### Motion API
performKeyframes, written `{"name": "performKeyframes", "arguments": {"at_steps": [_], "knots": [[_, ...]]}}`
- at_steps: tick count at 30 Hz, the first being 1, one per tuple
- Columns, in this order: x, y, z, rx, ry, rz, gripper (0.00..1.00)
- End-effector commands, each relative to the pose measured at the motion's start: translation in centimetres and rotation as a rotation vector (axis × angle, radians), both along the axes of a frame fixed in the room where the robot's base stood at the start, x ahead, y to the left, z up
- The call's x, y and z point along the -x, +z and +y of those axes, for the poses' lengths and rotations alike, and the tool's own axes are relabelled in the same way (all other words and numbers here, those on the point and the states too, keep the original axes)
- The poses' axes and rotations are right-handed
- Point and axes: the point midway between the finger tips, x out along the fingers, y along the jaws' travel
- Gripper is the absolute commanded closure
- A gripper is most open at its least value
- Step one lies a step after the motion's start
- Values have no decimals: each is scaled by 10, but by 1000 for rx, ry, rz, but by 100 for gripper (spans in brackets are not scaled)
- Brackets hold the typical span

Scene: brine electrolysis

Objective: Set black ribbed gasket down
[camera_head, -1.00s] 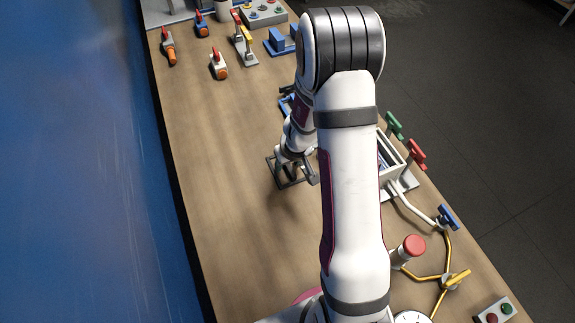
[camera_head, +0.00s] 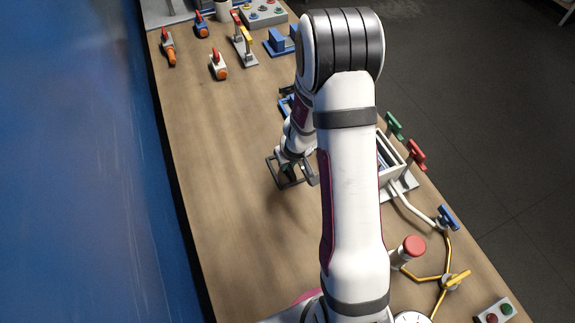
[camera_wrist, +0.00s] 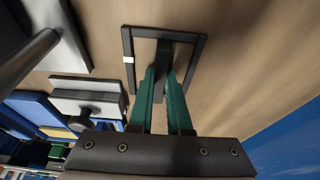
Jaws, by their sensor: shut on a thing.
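The black ribbed gasket (camera_wrist: 198,63) is a dark rectangular frame with a middle bar and a small white mark on one side. In the wrist view, the teal fingers of my gripper (camera_wrist: 161,84) are shut on its middle bar. In the head view the gasket (camera_head: 272,172) is over the wooden table, left of my forearm, partly covered by my gripper (camera_head: 290,168). I cannot tell whether it touches the tabletop.
A white open box (camera_head: 394,153) stands right of my arm, near green, red and blue handles. Blue parts (camera_head: 285,105) lie beyond my gripper. Several valves (camera_head: 218,64) stand at the far end. The table (camera_head: 215,150) left of the gasket is clear.

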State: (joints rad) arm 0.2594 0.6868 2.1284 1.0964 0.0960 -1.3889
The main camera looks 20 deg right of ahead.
Motion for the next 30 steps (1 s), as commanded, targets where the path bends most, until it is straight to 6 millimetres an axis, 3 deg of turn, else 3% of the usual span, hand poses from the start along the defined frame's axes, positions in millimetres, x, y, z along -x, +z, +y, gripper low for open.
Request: {"name": "performKeyframes", "arguments": {"at_steps": [8, 14, 25, 28, 30], "knots": [[0, 5, 0, 0, 0, -2, 100], [-1, 26, 1, -2, 4, -6, 100], [-2, 98, -1, 0, -1, -3, 100], [-14, 106, -8, -1, 1, -1, 100], [-33, 108, -20, -2, 3, -1, 100]]}}
